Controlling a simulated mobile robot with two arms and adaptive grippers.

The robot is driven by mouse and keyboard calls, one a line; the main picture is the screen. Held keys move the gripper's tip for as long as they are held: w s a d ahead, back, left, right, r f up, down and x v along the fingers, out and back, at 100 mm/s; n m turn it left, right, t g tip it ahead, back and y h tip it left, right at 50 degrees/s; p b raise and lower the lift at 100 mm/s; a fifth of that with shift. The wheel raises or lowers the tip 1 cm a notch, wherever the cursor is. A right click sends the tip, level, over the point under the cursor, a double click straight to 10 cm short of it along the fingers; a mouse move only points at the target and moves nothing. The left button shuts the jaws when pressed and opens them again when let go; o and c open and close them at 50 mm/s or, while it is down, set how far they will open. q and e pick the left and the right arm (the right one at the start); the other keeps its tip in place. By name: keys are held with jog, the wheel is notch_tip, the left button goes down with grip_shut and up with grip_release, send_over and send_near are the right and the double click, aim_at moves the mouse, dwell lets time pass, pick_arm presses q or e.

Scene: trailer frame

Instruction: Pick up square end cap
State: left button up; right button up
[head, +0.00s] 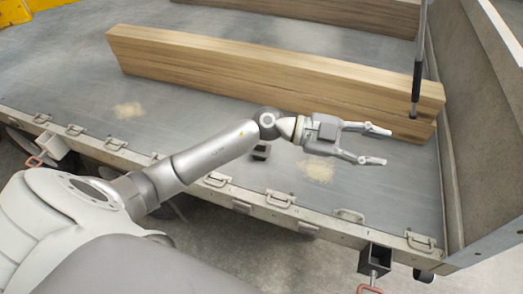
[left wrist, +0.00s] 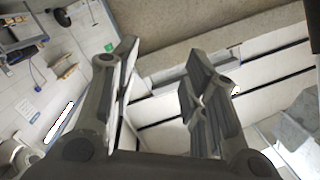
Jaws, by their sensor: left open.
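A small dark square piece (head: 261,152), which looks like the square end cap, lies on the grey trailer bed just below my left wrist joint in the head view. My arm is close above it in the picture and may hide part of it. My left gripper (head: 382,146) is open and empty, pointing right, with its fingers well to the right of the piece. In the left wrist view both fingers of the left gripper (left wrist: 162,68) stand apart with nothing between them. The cap does not show there. My right gripper is not in view.
A long wooden beam (head: 270,75) lies across the bed behind my gripper. A trailer side wall (head: 480,125) and a dark upright rod (head: 418,75) stand at right. Latches line the front edge. An open square tube (head: 375,259) sits below that edge. Sawdust (head: 316,170) lies on the bed.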

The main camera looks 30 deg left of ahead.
pick_arm(q)
jog(key=a+f+g+y, duration=0.3)
jog(key=a+f+y, duration=0.1)
jog(key=f, duration=0.2)
jog(key=n+g+y, duration=0.3)
jog(key=n+y, duration=0.3)
jog(key=y, duration=0.6)
send_over(260, 149)
notch_tip(260, 149, down, 3)
jog(key=shift+w+a+f, duration=0.25)
jog(key=shift+a+f, duration=0.15)
jog(key=shift+a, duration=0.05)
notch_tip(260, 149, down, 5)
jog(key=shift+r, duration=0.15)
jog(key=f, duration=0.5)
jog(key=shift+w+d+f+p, duration=0.2)
jog(key=shift+d+f+p, duration=0.1)
jog(key=shift+p, duration=0.1)
grip_shut()
